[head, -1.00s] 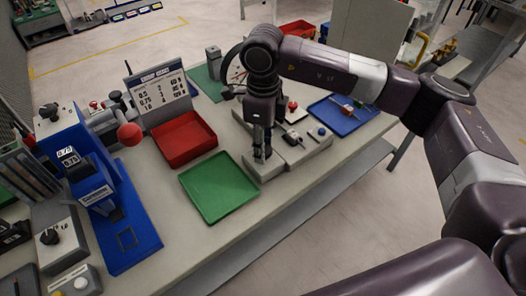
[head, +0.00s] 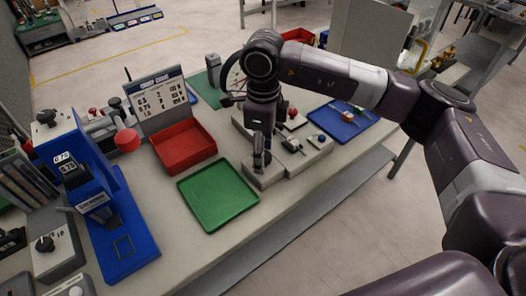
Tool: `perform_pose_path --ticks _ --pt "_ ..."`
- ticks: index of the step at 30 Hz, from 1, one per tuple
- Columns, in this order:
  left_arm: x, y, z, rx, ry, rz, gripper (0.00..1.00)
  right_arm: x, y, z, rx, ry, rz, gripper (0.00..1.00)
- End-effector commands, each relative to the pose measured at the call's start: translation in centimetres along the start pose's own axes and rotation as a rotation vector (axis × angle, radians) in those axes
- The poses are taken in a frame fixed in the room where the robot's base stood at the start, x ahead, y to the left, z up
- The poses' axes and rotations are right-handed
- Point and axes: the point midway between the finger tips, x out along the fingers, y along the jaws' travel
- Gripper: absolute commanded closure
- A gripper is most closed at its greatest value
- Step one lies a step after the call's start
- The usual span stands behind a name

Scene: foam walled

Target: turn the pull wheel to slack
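I cannot tell for sure which part is the pull wheel. A black knob on a grey box (head: 48,246) at the lower left and a round red part (head: 127,140) beside the blue machine (head: 122,222) are turnable-looking parts. My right gripper (head: 260,164) points down at the left end of a long grey fixture (head: 265,177). Its fingers are small and dark, and what lies between or behind them is hidden. I cannot tell whether they are open or touching the fixture. My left gripper is not in view.
A red tray (head: 184,148) and a green tray (head: 218,192) lie left of the fixture. A blue tray (head: 335,128) with small parts lies to its right. A sign board (head: 160,100) stands behind the red tray. The bench front between green tray and edge is clear.

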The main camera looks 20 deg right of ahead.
Motion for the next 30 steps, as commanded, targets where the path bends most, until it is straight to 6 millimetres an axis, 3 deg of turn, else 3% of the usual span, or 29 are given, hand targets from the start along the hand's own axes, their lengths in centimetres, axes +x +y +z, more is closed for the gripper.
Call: perform_pose_path --ticks 8,21,30 --pt "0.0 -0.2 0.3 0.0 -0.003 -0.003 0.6 -0.8 0.0 0.1 0.001 -0.002 0.0 0.49" --pt "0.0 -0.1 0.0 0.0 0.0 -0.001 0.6 -9.4 -0.1 0.1 0.001 -0.002 -0.002 0.49" --pt "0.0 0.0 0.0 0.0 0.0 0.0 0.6 -11.9 0.0 0.0 0.0 0.0 0.001 0.49"
